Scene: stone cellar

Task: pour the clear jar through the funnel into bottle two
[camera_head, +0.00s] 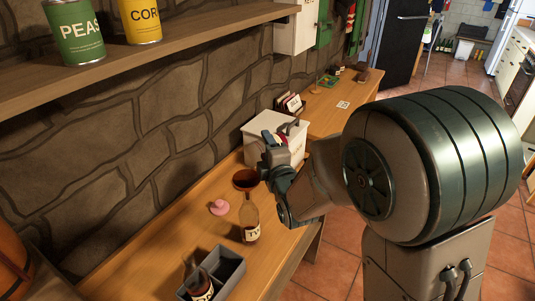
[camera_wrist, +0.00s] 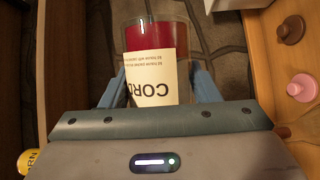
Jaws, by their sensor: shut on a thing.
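My gripper (camera_wrist: 158,85) is shut on a glass jar (camera_wrist: 178,35) of dark red contents with a pale label starting "COR", as the wrist view shows. In the head view my gripper (camera_head: 272,165) is above the table beside the funnel, and the jar is hard to make out there. A brown funnel (camera_head: 245,179) sits on the neck of a bottle (camera_head: 250,222) whose label seems to begin "TW". This bottle stands upright on the wooden table, below and left of my gripper. Whether it holds any liquid is unclear.
A grey divided crate (camera_head: 230,271) holds another labelled bottle (camera_head: 199,280) at the front. A pink knobbed lid (camera_head: 218,207) lies left of the funnel bottle. A white box (camera_head: 262,125) stands behind my gripper. A shelf (camera_head: 190,38) with cans runs along the stone wall.

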